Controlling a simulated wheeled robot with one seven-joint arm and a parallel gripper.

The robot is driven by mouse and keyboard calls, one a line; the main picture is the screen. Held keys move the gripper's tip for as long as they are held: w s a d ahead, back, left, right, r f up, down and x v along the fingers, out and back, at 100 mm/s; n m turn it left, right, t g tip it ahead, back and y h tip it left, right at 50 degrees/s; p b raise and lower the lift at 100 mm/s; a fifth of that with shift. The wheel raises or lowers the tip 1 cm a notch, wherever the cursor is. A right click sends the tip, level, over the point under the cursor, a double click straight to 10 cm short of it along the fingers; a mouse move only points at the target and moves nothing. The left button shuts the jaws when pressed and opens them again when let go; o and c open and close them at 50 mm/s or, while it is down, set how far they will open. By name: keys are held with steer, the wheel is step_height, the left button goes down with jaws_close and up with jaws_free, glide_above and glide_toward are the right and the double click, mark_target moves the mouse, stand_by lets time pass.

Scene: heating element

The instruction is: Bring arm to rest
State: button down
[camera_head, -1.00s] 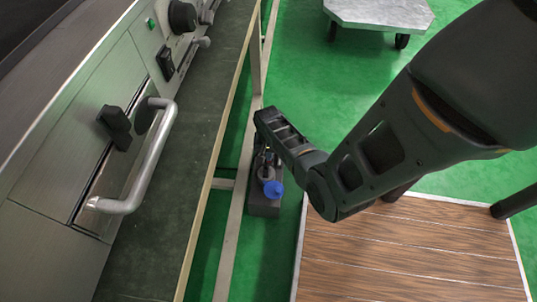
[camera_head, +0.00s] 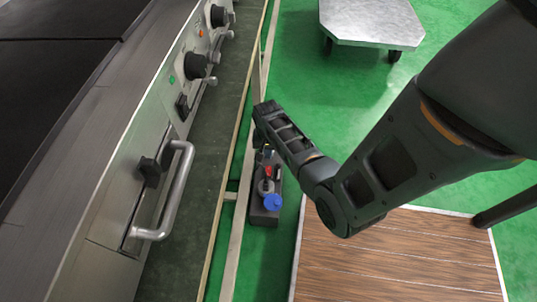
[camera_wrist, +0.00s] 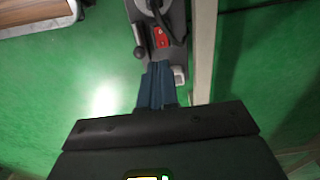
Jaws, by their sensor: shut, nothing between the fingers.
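My arm reaches from the upper right of the head view to the lower centre, with its wrist bent up and left. My gripper (camera_wrist: 157,70) shows in the wrist view as two dark blue fingers shut together, with nothing between them. The fingers point toward a dark grey device (camera_wrist: 178,22) with a red label. In the head view this device (camera_head: 258,212) stands below my wrist and carries a blue round knob (camera_head: 273,202) and a red part. My fingertips are not clearly visible in the head view. I cannot tell whether they touch the device.
A metal cooker front (camera_head: 115,185) with knobs and a handle (camera_head: 170,195) stands at left. A pale rail (camera_head: 239,215) runs beside it. A wood-slatted platform (camera_head: 400,262) is at lower right. A wheeled metal-topped cart (camera_head: 370,20) stands at the top. Green floor lies between.

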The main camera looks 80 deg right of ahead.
steer(key=shift+r, duration=0.45)
steer(key=shift+a, duration=0.15)
steer(key=s+a+r+n+t+h, duration=0.1)
steer(key=s+a+n+t+h, duration=0.15)
steer(key=a, duration=0.25)
steer(key=s+a+r+n+t+h, duration=0.1)
steer(key=a+r+n, duration=0.1)
steer(key=a+n, duration=0.25)
steer(key=s+a+r+n+t+y, duration=0.1)
steer(key=s+a+r+n+t, duration=0.2)
steer(key=a+r, duration=0.55)
steer(key=s+a+r+n+t, duration=0.1)
steer(key=a+r+n+t, duration=0.3)
steer(key=a+r, duration=0.4)
steer(key=s+a+r+n+t+y+p, duration=0.1)
steer(key=r+p, duration=0.8)
steer(key=r, duration=1)
steer(key=s+a+r+n+t+y+p, duration=0.1)
steer(key=a+r+n+t+y+p, duration=0.1)
steer(key=r+p, duration=0.8)
step_height(320, 180, up, 9)
steer(key=shift+s+a+r+t, duration=0.1)
steer(key=shift+s+a+t, duration=0.25)
steer(key=shift+a+t, duration=0.55)
steer(key=shift+a+g, duration=0.25)
